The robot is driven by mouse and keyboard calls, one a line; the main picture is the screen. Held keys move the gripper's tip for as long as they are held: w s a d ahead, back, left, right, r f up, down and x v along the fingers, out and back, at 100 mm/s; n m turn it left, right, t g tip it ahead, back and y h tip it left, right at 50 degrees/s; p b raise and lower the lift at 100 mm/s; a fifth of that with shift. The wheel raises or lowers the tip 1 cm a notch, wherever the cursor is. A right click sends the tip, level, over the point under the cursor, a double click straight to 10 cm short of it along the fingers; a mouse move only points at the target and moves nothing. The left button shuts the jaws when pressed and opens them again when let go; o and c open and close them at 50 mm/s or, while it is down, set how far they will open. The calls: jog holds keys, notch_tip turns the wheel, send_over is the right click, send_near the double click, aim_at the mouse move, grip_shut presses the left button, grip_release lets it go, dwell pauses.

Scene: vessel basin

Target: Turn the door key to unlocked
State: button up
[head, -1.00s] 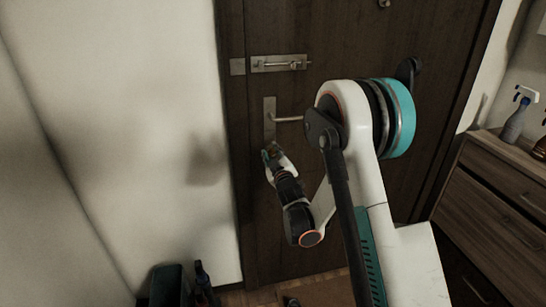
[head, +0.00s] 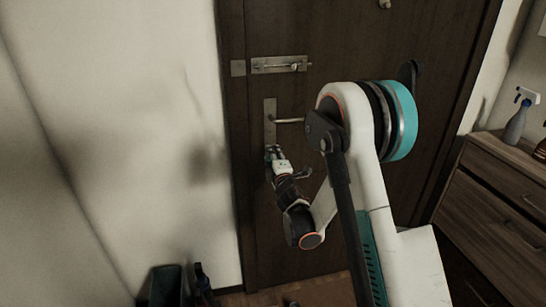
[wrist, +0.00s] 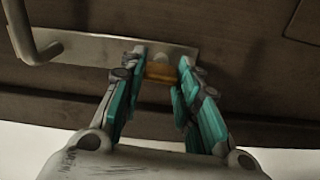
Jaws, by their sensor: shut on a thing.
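The brass key (wrist: 160,72) sits at the lock end of the metal plate (wrist: 95,50) on the dark wooden door (head: 330,35). My gripper (wrist: 162,68) is shut on the key, one teal finger on each side of it. In the head view my gripper (head: 273,152) is at the lower end of the door plate (head: 269,112), just below the lever handle (head: 289,120). The key itself is hidden there by the gripper. The handle also shows at the upper left of the wrist view (wrist: 32,42). The door is closed.
A slide bolt (head: 280,64) is mounted above the handle. A wooden dresser (head: 500,190) with a spray bottle (head: 516,122) stands at the right. A dark bin (head: 166,286) and a bottle (head: 202,280) stand on the floor at lower left. A pale wall borders the door's left.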

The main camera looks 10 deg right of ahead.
jog(key=shift+n, duration=0.6)
jog(key=o, duration=1.1)
jog(key=shift+a, duration=0.1)
jog(key=shift+c, duration=0.2)
jog(key=s, duration=0.7)
jog(key=shift+s, duration=0.3)
